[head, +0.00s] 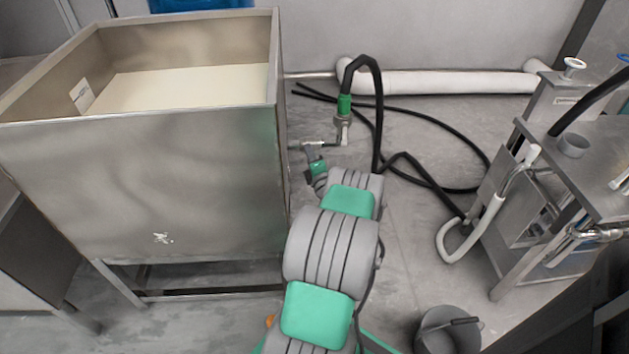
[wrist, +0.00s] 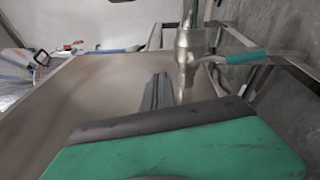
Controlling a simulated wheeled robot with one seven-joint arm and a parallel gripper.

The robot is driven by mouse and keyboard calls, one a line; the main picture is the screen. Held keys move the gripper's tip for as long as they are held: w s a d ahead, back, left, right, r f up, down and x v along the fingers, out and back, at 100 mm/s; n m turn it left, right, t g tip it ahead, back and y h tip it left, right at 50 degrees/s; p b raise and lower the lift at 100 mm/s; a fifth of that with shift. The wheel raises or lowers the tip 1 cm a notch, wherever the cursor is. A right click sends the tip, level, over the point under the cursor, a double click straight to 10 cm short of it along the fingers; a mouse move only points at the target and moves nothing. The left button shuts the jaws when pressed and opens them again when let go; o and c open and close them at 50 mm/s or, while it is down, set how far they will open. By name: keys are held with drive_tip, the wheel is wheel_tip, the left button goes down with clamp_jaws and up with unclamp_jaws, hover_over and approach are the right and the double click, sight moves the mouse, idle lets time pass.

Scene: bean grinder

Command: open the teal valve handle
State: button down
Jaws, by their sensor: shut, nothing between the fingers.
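The teal valve handle (wrist: 246,57) shows in the wrist view, to the right of the metal valve body (wrist: 190,52). The valve is by the side of the steel tank (wrist: 100,85). My gripper (wrist: 156,90) is shut and empty, its dark fingers left of the valve body and apart from the handle. In the head view my arm reaches to the pipe at the tank's right side (head: 140,190). There my gripper (head: 309,151) is small, and I cannot make out the handle for sure.
A black hose with a green connector (head: 345,104) rises from the pipe and loops over the floor to the right. A metal stand (head: 590,150) with pipes is at the right. A grey bucket (head: 447,332) stands at the lower right. A white pipe (head: 440,82) runs along the wall.

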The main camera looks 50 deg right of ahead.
drive_tip(key=s+a+f+m+g+h, duration=0.1)
drive_tip(key=s+a+f, duration=0.1)
drive_tip(key=a+f, duration=0.3)
drive_tip(key=s+a+f+g, duration=0.1)
drive_tip(key=a+f, duration=0.1)
drive_tip(key=f, duration=0.6)
drive_tip(key=w+d+b, duration=0.3)
drive_tip(key=d, duration=0.5)
drive_tip(key=shift+w+d+r+b, duration=0.2)
drive_tip(key=shift+w+r+b, duration=0.1)
drive_tip(key=shift+w+b, duration=0.1)
drive_tip(key=shift+w+a, duration=0.15)
drive_tip(key=shift+w, duration=0.1)
